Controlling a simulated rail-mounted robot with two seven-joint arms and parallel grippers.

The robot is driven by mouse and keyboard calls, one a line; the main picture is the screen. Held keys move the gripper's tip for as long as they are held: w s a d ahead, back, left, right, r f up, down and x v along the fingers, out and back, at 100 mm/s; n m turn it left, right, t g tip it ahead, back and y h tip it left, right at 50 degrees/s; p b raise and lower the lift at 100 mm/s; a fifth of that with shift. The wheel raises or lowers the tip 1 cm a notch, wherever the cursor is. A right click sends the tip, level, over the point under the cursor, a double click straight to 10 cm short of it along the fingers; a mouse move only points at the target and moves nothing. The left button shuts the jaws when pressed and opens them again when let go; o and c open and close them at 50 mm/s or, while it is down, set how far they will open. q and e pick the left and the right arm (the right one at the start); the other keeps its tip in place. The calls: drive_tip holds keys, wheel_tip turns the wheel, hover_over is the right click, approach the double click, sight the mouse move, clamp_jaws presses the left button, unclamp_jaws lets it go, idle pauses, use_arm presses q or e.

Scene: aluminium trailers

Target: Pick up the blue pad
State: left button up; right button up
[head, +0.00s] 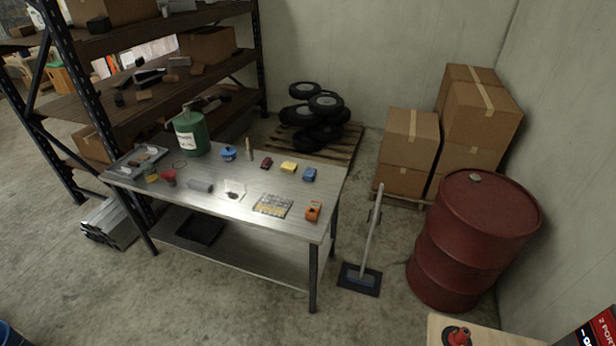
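A small blue block, which looks like the blue pad (309,174), lies on the metal-topped workbench (215,210) near its back right corner. A similar yellow pad (288,167) lies just left of it, and a dark red one (266,163) lies farther left. Nothing covers the blue pad. Neither of my grippers shows in the head view.
The bench also holds an orange tool (313,212), a flat tray of small parts (272,205), a blue pot-like item (228,153) and a green canister (192,134). A push broom (368,250) and red drum (472,240) stand to the right. Shelving (130,42) rises behind left.

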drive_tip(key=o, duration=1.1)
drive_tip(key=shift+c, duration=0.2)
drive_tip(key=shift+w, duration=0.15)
